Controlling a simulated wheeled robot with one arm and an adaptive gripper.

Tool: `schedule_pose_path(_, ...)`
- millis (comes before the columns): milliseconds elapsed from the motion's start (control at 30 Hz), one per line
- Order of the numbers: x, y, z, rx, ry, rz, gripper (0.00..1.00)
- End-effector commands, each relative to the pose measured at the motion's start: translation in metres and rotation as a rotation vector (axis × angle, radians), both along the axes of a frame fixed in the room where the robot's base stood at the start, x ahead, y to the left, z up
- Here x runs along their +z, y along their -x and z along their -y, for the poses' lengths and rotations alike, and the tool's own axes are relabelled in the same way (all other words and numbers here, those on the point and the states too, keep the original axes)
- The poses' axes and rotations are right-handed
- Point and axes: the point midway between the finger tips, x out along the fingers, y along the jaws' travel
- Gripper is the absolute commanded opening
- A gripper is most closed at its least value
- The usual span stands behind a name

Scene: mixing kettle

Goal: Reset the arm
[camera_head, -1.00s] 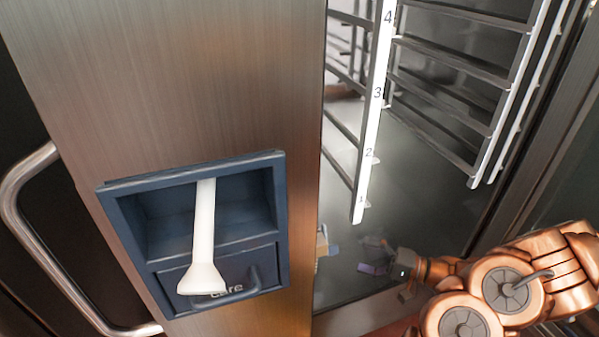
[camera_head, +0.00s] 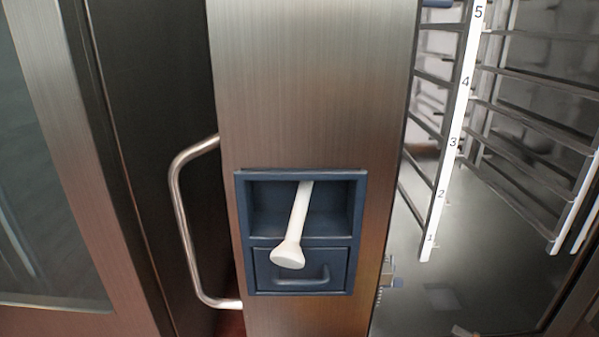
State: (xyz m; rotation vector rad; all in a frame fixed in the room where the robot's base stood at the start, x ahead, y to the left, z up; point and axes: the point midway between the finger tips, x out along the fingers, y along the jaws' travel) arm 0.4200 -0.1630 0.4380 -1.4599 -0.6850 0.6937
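My arm and gripper are not in view in the head view. A stainless steel panel (camera_head: 310,90) stands upright in the middle. A dark blue holder (camera_head: 243,215) is set on its lower part. A white wand-like piece (camera_head: 298,215) with a flared lower end hangs tilted in front of the holder. A small drawer front with a handle (camera_head: 303,280) is below it.
A curved metal door handle (camera_head: 180,210) sticks out left of the panel. On the right is an open cabinet with a numbered white rack upright (camera_head: 452,130) and several rails (camera_head: 535,80). Its floor (camera_head: 470,290) looks mostly clear. A glazed door (camera_head: 35,180) is at the far left.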

Motion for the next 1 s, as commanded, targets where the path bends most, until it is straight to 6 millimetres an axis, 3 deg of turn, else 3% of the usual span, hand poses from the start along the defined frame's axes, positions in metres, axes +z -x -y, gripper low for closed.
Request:
schedule_pose_path(267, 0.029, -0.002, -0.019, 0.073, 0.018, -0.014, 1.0)
schedule_pose_path(567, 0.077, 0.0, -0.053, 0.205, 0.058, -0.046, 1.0)
schedule_pose_path(767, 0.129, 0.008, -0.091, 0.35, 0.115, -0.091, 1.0)
schedule_pose_path(1000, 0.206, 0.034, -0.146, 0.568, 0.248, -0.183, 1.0)
